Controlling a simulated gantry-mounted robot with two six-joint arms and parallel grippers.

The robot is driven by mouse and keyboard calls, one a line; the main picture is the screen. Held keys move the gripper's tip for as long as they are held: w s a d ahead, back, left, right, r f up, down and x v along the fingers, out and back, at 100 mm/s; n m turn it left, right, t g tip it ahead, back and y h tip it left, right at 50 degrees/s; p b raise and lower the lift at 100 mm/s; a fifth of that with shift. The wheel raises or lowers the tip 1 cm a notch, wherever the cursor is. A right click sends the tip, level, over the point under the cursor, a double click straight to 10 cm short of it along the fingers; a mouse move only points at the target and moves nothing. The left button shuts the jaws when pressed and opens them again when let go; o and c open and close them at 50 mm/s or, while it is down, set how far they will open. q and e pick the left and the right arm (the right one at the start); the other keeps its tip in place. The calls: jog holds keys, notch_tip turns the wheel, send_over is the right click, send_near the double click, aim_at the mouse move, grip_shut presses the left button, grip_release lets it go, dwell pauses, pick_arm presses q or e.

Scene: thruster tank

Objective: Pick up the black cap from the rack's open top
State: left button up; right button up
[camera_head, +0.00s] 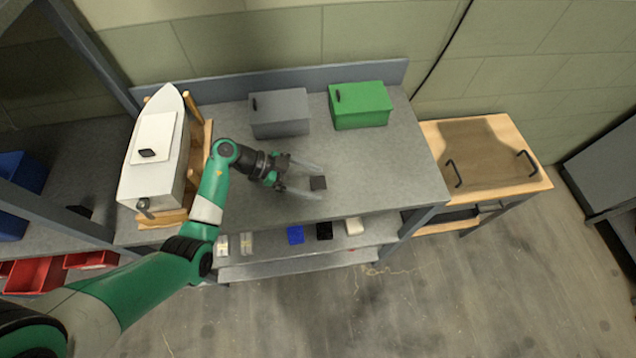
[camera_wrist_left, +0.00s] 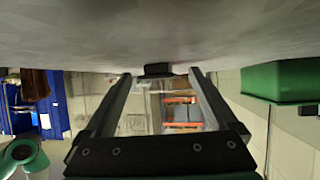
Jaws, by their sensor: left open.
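The small black cap (camera_head: 318,183) lies on the grey open top (camera_head: 390,175) of the rack, near its front edge. My left gripper (camera_head: 313,181) reaches over the top from the left, with its two fingers open and pointing right at the cap. In the head view the cap sits at the fingertips, between their lines. In the left wrist view the cap (camera_wrist_left: 158,69) shows between the open fingertips, against the grey surface, with a gap on each side. My right gripper is not in view.
A grey box (camera_head: 280,113) and a green box (camera_head: 360,105) stand at the back of the rack top. A white boat model (camera_head: 155,160) on a wooden stand is at the left. Small items, including a blue block (camera_head: 295,235), lie on the shelf below.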

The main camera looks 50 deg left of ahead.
pick_arm(q)
grip_shut()
dwell(0.3)
jog(key=shift+r, duration=0.1)
